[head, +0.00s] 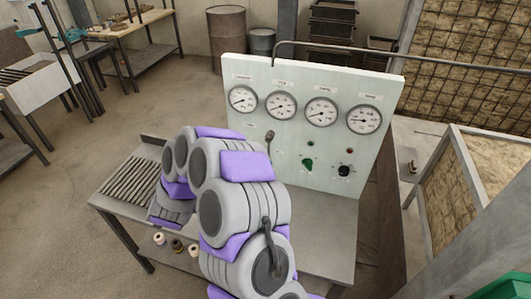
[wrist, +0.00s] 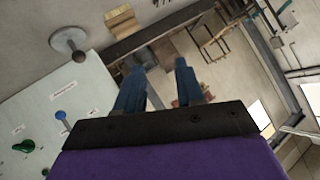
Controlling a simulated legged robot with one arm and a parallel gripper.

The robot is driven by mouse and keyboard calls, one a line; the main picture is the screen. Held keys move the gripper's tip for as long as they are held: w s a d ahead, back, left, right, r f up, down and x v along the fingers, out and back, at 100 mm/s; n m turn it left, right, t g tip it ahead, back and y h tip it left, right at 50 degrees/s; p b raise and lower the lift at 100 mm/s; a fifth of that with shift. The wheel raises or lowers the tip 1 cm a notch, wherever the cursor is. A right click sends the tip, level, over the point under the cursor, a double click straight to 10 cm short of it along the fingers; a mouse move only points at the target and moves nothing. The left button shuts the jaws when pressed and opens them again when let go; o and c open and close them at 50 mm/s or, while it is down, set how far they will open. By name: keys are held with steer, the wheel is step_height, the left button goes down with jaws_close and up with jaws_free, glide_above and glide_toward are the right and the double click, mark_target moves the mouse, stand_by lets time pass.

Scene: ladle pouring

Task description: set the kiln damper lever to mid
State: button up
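The pale control panel (head: 315,95) stands upright on a grey metal table. A short lever with a grey round knob (head: 269,137) sticks up at its lower left, beside my arm. In the wrist view a grey disc-shaped knob on a stem (wrist: 68,40) and a blue-tipped lever (wrist: 61,115) show on the left. The labels are too small to read, so I cannot tell which is the damper lever or its setting. My gripper (wrist: 160,67) has two blue fingers apart with nothing between them, right of these controls. My arm hides it in the head view.
Several gauges line the panel top. A green knob (head: 308,163) and a black knob (head: 345,170) sit lower right. A pipe (head: 430,62) runs right from the panel top.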

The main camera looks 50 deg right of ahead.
steer(key=s+d+f+m+g+h+p, duration=0.1)
steer(key=s+d+f+h, duration=0.15)
steer(key=d, duration=0.35)
steer(key=s+d+f+m+g+h, duration=0.1)
steer(key=s+d+g+h, duration=0.1)
steer(key=s+d+h, duration=0.3)
steer(key=m+g+h+p, duration=0.1)
steer(key=g+h, duration=0.1)
steer(key=h, duration=0.2)
glide_toward(269, 152)
steer(key=x, duration=0.6)
steer(key=f+x, duration=0.1)
steer(key=x, duration=0.2)
steer(key=shift+w+f, duration=0.1)
steer(key=shift+w, duration=0.15)
steer(key=shift+a, duration=0.1)
jaws_close()
